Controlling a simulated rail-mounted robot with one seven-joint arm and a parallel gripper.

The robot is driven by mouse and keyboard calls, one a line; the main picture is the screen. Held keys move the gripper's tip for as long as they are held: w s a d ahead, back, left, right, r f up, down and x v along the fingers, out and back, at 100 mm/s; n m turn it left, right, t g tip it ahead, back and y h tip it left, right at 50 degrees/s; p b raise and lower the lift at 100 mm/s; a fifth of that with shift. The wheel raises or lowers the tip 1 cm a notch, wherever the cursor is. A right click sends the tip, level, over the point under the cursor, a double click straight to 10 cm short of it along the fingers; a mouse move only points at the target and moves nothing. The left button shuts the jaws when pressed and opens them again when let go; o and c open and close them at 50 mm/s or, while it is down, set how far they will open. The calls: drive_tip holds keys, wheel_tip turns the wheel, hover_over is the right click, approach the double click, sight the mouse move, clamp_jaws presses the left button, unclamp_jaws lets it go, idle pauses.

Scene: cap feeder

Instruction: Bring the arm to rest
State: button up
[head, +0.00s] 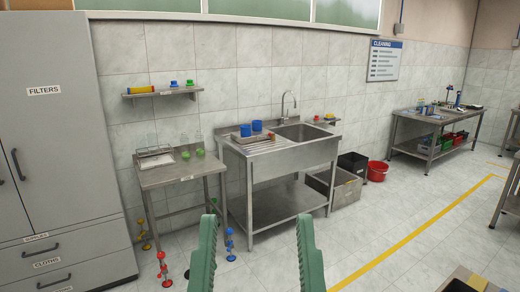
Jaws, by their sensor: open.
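My gripper (256,218) shows at the bottom middle of the head view as two long green fingers. The fingers stand wide apart with nothing between them. Behind the gap are the floor and the lower shelf of the sink unit. The rest of my arm is out of view.
A steel sink unit (262,172) with blue containers stands against the tiled wall. A small steel table (165,176) is left of it, near a grey cabinet (60,130). A red bucket (377,171) stands to the right.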

wheel_tip(320, 180, up, 34)
drive_tip(key=p, duration=3.2)
drive_tip(key=shift+a+r, duration=0.25)
drive_tip(key=shift+a, duration=0.05)
